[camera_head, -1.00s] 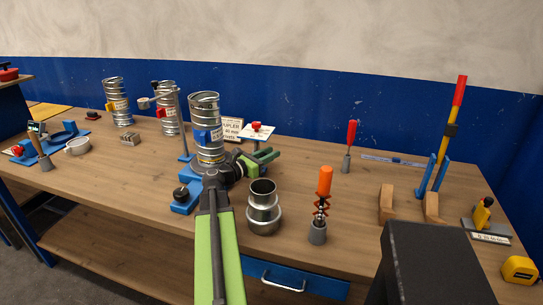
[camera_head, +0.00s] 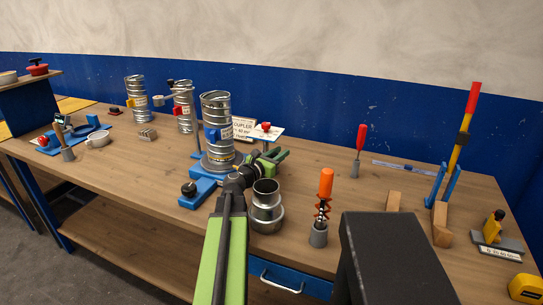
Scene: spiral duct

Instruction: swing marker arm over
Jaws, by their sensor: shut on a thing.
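The near spiral duct (camera_head: 216,120) stands upright on a blue base with a black knob (camera_head: 189,188); a blue block (camera_head: 213,135) sits on its side. A grey post (camera_head: 196,132) rises behind it, with a thin side arm ending in a pale cup-like piece (camera_head: 159,101) at the left. This may be the marker arm; I cannot tell for sure. My gripper (camera_head: 272,157), with green fingers, is just right of the duct's foot. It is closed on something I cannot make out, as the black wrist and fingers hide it. It is apart from the cup-like piece.
A steel reducer (camera_head: 266,208) stands close to the right of my arm, and an orange-handled tool (camera_head: 323,205) beyond it. Two more ducts (camera_head: 137,98) stand back left.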

